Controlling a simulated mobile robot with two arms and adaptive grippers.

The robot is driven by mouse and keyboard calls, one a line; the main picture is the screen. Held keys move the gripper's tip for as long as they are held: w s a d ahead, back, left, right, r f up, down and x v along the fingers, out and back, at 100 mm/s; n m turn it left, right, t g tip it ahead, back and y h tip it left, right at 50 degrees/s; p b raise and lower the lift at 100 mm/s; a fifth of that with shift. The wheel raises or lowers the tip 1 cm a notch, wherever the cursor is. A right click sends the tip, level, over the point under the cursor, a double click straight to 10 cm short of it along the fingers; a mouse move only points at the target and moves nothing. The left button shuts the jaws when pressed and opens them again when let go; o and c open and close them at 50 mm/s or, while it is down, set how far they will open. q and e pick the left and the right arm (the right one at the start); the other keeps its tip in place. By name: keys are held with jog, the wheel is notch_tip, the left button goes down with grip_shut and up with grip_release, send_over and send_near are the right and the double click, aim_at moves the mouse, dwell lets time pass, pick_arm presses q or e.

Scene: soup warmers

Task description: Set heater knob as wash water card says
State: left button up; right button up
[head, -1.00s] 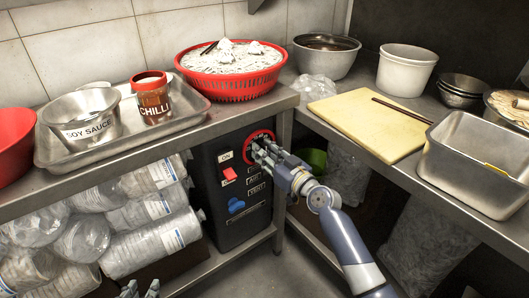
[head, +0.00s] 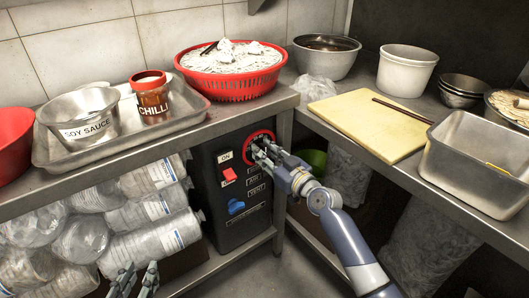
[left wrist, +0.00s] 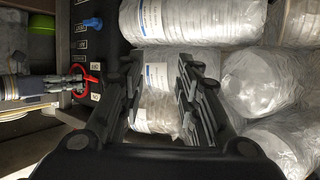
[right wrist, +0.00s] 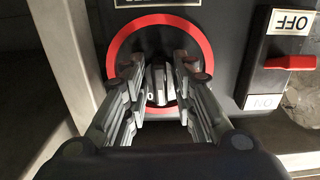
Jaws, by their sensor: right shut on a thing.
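The heater is a black box (head: 225,190) under the left counter, with a red-ringed dial (right wrist: 202,50) on its face. The grey heater knob (right wrist: 158,84) sits in the middle of that ring, with a "0" mark beside it in the right wrist view. My right gripper (head: 260,153) is shut on the knob, a finger on each side; its fingers mostly hide the knob in the head view. My left gripper (head: 136,282) is open and empty, low in front of the wrapped stacks. I cannot make out a wash water card in any view.
The heater also has a red switch (head: 229,175) with ON and OFF labels, a blue knob (head: 236,206) and small labels. Wrapped stacks (head: 150,235) fill the shelf at left. The counter holds a soy sauce pot (head: 85,115), a chilli jar (head: 152,98) and a red basket (head: 230,85).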

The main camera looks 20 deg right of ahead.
jog(key=shift+f, duration=0.1)
jog(key=shift+n+b, duration=0.4)
jog(key=shift+n, duration=0.3)
pick_arm(q)
jog(key=shift+w+d+r+t+h, duration=0.15)
jog(key=shift+w+d+r+t, duration=0.1)
jog(key=shift+r+t, duration=0.45)
jog(key=shift+w+d+r+t+h, duration=0.25)
jog(key=shift+w+r+t, duration=0.1)
jog(key=shift+r, duration=0.65)
jog(key=shift+w+d+r+t+h, duration=0.1)
jog(key=shift+w+d+r+t, duration=0.15)
jog(key=shift+r+t, duration=0.45)
pick_arm(e)
jog(key=shift+n, duration=0.6)
pick_arm(q)
jog(key=shift+r, duration=0.15)
pick_arm(e)
jog(key=o, duration=0.7)
jog(key=shift+c, duration=0.2)
pick_arm(q)
jog(key=shift+a+g, duration=0.15)
jog(key=shift+g, duration=0.1)
